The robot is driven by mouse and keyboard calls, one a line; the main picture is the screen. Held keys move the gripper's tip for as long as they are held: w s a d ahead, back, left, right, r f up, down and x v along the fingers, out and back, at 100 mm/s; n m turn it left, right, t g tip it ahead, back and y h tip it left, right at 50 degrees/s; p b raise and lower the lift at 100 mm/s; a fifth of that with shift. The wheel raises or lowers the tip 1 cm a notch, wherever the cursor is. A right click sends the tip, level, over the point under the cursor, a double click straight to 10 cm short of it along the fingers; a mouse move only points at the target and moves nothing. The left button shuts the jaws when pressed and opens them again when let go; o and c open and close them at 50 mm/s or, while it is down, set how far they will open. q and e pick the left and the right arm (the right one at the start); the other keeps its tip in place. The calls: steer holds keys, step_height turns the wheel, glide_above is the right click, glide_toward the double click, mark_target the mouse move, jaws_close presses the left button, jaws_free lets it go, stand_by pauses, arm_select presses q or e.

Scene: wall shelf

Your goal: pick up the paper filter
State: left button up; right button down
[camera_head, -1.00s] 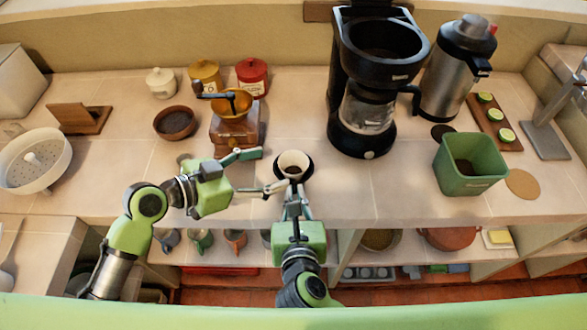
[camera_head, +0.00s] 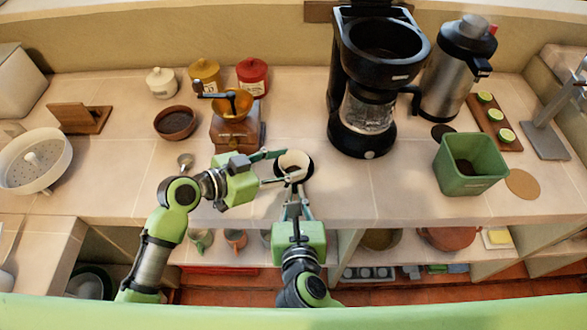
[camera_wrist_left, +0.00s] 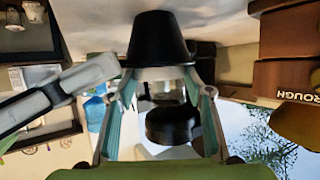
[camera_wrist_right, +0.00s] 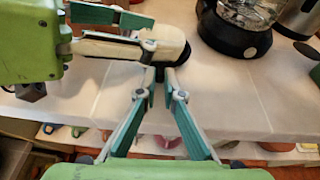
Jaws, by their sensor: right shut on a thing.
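The paper filter (camera_head: 291,159) is a pale round cup inside a black cone-shaped holder (camera_head: 307,172) at the counter's front middle. My right gripper (camera_head: 293,187) is shut on the holder from the front. My left gripper (camera_head: 284,166) comes from the left and is open, its fingers apart on either side of the filter's rim. In the left wrist view the black holder (camera_wrist_left: 158,38) lies between the spread fingertips. The right wrist view shows the filter (camera_wrist_right: 165,38) partly covered by the left fingers; contact with it cannot be told.
A black coffee maker (camera_head: 350,90) stands behind to the right. A wooden grinder (camera_head: 237,135) stands behind the left arm, with a small metal scoop (camera_head: 185,160) beside it. A green bin (camera_head: 468,170) is at the right. The counter between holder and bin is clear.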

arm_select(q)
steer(key=shift+r, duration=0.1)
step_height(320, 180, up, 10)
stand_by(0.6)
arm_select(e)
steer(key=c, duration=2.1)
jaws_free()
steer(key=v, duration=1.2)
